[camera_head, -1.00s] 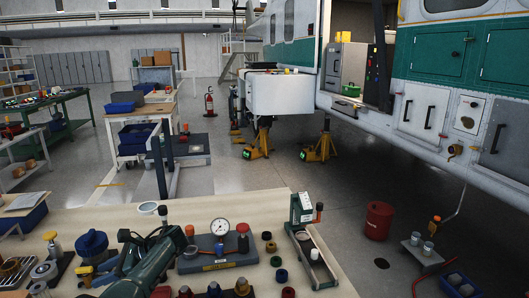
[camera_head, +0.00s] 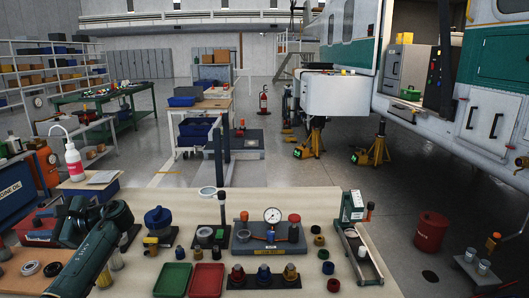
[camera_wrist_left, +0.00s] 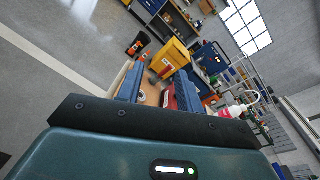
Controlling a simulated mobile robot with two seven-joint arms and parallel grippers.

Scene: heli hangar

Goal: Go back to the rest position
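My left gripper (camera_wrist_left: 159,88) shows in the left wrist view with its two blue fingers apart and nothing between them. It points across the hangar past a yellow cabinet (camera_wrist_left: 168,58). In the head view my green left arm comes in at the lower left, over the left end of the workbench (camera_head: 330,210). The fingertips are hard to make out there. My right gripper is in neither current view.
The bench holds a green tray (camera_head: 173,280), a red tray (camera_head: 207,281), a gauge block (camera_head: 268,240) and several small fittings. A white bottle (camera_head: 74,162) stands near my left arm. A red bin (camera_head: 431,231) stands on the floor at right. Floor beyond is mostly clear.

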